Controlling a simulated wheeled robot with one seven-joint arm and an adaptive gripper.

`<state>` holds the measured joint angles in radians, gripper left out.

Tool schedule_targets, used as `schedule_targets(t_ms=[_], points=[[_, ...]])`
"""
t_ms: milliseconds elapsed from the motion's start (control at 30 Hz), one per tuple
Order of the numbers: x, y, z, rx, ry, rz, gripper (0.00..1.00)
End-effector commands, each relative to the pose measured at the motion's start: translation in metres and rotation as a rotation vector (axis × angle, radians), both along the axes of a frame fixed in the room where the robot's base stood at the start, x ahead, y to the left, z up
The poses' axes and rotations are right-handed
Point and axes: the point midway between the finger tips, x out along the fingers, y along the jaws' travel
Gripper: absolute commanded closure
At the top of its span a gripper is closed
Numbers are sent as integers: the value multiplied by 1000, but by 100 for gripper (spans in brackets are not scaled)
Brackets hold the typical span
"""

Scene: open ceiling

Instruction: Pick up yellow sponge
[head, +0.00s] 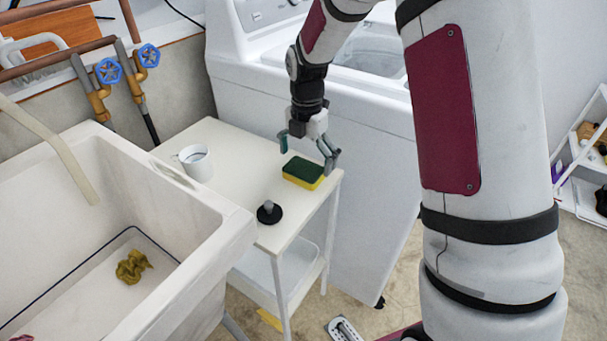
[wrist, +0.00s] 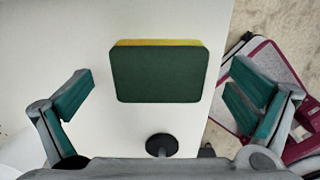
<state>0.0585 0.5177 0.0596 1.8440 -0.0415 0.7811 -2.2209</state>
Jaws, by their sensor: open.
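The yellow sponge (head: 303,173) with a dark green top lies flat on the small white table (head: 228,141), near its right edge. In the wrist view the sponge (wrist: 160,72) sits between and ahead of my fingers, green side facing the camera, with a yellow strip along its far edge. My gripper (head: 308,150) is open and empty above the sponge, its fingers spread to either side. In the wrist view my gripper (wrist: 160,100) shows both fingers apart from the sponge.
A white mug (head: 195,162) and a black round object with a knob (head: 269,212) stand on the table. The black object also shows in the wrist view (wrist: 161,145). A white sink (head: 90,200) is at left, a white washing machine (head: 300,110) behind.

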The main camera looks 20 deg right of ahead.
Motion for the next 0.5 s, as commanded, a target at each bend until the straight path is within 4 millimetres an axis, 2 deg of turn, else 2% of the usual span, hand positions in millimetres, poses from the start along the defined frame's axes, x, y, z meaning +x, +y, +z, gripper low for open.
schedule_targets(t_ms=[33, 133, 367, 400, 500], points=[[1, 2, -11, -1, 3, 2, 0], [1, 1, -22, -1, 2, 1, 0], [1, 1, -25, 0, 0, 1, 0], [1, 1, -25, 0, 0, 1, 2], [1, 1, -25, 0, 0, 1, 18]])
